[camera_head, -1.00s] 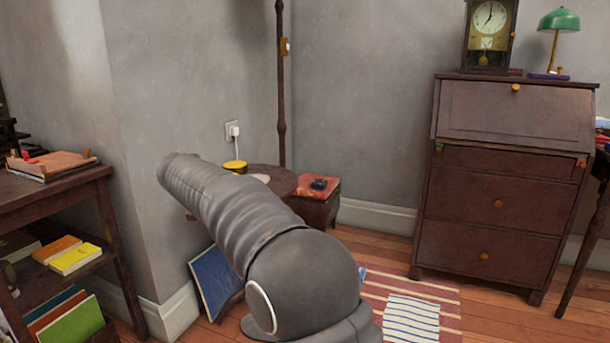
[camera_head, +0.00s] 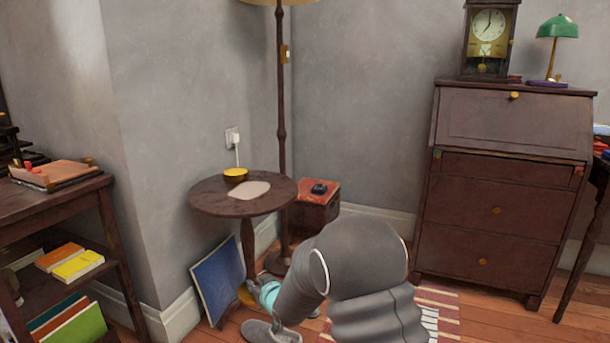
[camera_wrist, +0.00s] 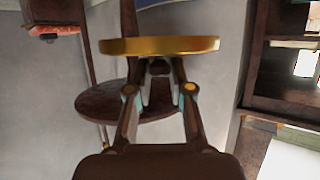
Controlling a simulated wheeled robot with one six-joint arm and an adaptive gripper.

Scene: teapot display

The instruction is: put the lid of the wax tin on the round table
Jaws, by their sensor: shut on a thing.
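My gripper (camera_head: 255,291) is low in front of the round table and below its top in the head view. In the wrist view my gripper (camera_wrist: 159,68) is shut on a flat gold-yellow disc, the lid (camera_wrist: 160,46). In the head view only a small yellow part of the lid (camera_head: 245,294) shows beside the gripper. The dark round table (camera_head: 212,204) stands in the corner and also shows in the wrist view (camera_wrist: 100,103). The yellow wax tin (camera_head: 235,175) sits at the table's back.
A pale flat patch (camera_head: 250,190) lies on the table top; the front left of it is bare. A lamp pole (camera_head: 281,130) rises behind. A red box (camera_head: 313,192) stands right of the table. A blue panel (camera_head: 217,280) leans below.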

